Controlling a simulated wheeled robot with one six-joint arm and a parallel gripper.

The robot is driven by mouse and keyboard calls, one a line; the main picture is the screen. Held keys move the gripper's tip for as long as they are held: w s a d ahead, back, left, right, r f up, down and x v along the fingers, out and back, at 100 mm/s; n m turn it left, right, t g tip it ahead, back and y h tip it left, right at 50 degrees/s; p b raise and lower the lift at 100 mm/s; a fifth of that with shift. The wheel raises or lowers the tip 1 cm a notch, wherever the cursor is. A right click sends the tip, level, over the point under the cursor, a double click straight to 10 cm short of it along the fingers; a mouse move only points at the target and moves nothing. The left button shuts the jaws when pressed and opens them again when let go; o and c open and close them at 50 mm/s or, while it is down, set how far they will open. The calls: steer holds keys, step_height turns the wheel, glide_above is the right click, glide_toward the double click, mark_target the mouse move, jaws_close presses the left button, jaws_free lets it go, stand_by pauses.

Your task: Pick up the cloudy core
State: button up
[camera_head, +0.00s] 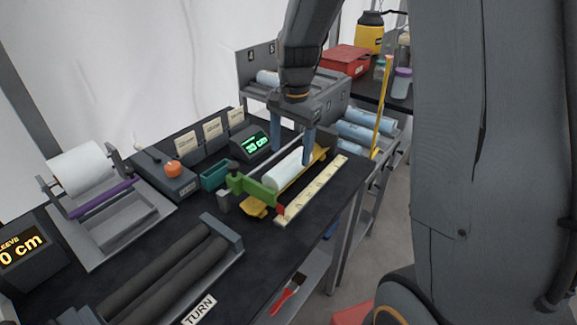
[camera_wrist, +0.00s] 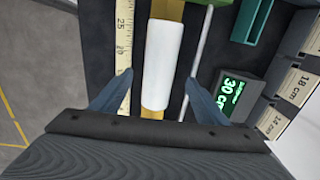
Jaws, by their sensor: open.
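A whitish, cloudy-looking core (camera_head: 283,177) lies lengthwise on a yellow cradle (camera_head: 318,157) on the dark bench. In the wrist view the core (camera_wrist: 163,55) lies between my two blue fingers, with yellow showing beyond both ends. My gripper (camera_head: 293,158) is open, pointing down over the core, one finger on each side. In the wrist view my gripper (camera_wrist: 160,82) shows gaps between the fingers and the core. Part of the core is hidden behind a green piece (camera_head: 250,188) and a finger in the head view.
A ruler (camera_head: 312,190) runs along one side of the cradle; a thin rod (camera_wrist: 202,48) runs along the other. A display reading 30 cm (camera_head: 257,145) and a teal bin (camera_head: 214,175) stand close by. Bluish cylinders (camera_head: 365,130) lie on a rack behind.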

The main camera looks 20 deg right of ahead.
mark_target(289, 160)
steer(key=shift+s+a+f+p, duration=0.15)
steer(key=shift+f+p, duration=0.3)
steer(key=shift+f, duration=0.8)
steer(key=shift+w+a+f+p, duration=0.1)
steer(key=shift+f+p, duration=0.3)
steer(key=shift+f, duration=0.8)
steer(key=c, duration=1.5)
steer(key=shift+o, duration=0.2)
